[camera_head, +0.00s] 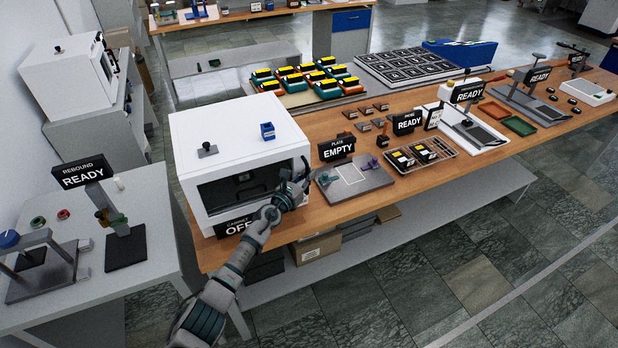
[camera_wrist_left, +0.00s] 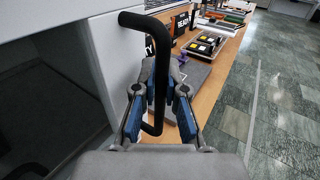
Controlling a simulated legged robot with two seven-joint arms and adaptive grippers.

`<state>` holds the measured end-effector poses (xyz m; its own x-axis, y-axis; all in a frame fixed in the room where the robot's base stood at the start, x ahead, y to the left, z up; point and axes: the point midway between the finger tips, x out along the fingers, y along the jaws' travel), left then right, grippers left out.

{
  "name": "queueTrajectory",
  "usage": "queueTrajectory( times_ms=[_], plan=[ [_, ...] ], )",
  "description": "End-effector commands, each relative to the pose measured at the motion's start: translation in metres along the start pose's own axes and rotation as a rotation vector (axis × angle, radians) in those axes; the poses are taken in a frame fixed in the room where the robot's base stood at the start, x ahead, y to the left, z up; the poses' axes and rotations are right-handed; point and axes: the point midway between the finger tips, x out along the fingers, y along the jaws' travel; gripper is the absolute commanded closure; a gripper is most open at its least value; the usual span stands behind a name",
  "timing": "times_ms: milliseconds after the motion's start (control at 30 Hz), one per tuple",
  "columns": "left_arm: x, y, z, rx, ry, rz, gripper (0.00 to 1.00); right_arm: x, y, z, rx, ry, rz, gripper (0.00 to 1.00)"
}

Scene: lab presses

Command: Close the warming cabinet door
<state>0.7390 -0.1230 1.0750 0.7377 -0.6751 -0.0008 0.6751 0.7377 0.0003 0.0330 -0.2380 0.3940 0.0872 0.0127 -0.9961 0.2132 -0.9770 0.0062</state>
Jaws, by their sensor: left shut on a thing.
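The warming cabinet (camera_head: 240,135) is a white box at the left end of the wooden bench. Its front shows a large dark area (camera_head: 235,192) in a white frame. A black bar handle (camera_wrist_left: 133,22) stands out from a white panel (camera_wrist_left: 108,40) in the left wrist view. My left gripper (camera_head: 293,188) is at the right side of the cabinet front. In the left wrist view its two blue-padded fingers (camera_wrist_left: 160,88) are shut around the upright part of the handle. I cannot tell how far the door stands open. My right gripper is not in view.
A "CABINET OFF" sign (camera_head: 238,226) stands below the cabinet front, partly behind my left arm. A side table (camera_head: 150,290) stands at left.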

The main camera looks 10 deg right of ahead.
Motion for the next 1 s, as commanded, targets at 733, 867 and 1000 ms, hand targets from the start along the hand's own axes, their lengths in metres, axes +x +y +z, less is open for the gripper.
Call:
queueTrajectory(
  times_ms=[733,867,1000],
  plan=[
    [-0.001,0.003,0.003,0.003,-0.001,0.005,0.63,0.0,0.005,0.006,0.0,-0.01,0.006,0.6],
    [0.0,0.003,0.011,0.007,0.0,0.004,0.63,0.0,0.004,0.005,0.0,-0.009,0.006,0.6],
    [0.0,0.003,0.024,0.007,-0.001,0.004,0.63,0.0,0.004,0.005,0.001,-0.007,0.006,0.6]
  ],
)
